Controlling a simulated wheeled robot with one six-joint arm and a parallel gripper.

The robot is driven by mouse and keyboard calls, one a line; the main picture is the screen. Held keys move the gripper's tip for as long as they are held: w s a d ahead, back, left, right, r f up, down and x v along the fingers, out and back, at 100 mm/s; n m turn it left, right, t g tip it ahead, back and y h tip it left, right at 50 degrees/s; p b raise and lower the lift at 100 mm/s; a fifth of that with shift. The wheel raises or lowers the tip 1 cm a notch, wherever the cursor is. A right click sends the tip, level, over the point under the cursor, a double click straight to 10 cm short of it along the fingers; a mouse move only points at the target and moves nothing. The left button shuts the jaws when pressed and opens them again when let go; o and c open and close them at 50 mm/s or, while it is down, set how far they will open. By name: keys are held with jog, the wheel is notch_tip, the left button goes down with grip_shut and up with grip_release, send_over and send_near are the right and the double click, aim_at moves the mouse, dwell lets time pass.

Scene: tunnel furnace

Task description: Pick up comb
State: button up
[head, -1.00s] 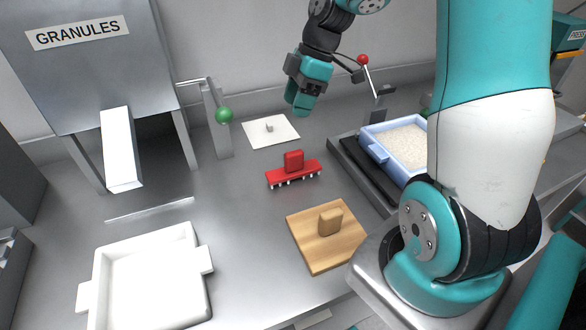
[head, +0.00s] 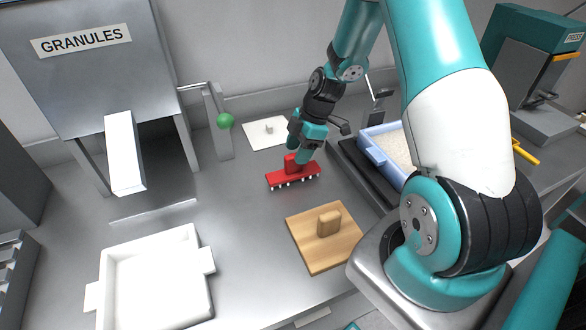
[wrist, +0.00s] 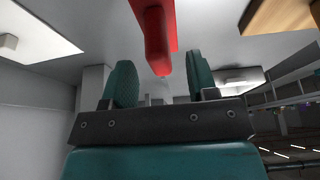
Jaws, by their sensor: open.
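The red comb (head: 293,176) lies on the grey worktop in the head view, its white teeth down and its block handle (head: 291,163) standing up. My gripper (head: 303,153) is right above and behind the handle and partly overlaps it in the head view. In the wrist view, the comb (wrist: 157,35) reaches down from the top toward the space between my two green fingertips (wrist: 160,82). The fingers are apart, with a gap on each side of the red handle. I cannot tell whether either finger touches it.
A wooden board with a knob (head: 310,250) lies in front of the comb. A white sheet with a small handle (head: 255,136) lies behind it. The blue tray of granules (head: 372,152) is to the right. A white tray (head: 100,297) stands front left, below the granules hopper (head: 80,70).

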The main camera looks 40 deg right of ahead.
aim_at(291, 163)
jog(key=p+x, duration=0.1)
jog(key=x, duration=0.3)
jog(key=shift+w+a+f+p, duration=0.1)
jog(key=shift+a+f+p, duration=0.15)
jog(key=shift+f+p, duration=0.1)
grip_shut()
jog(key=shift+r, duration=0.15)
notch_tip(291, 163, up, 20)
jog(key=b, duration=0.3)
jog(key=c, duration=0.6)
grip_release()
jog(key=c, duration=0.3)
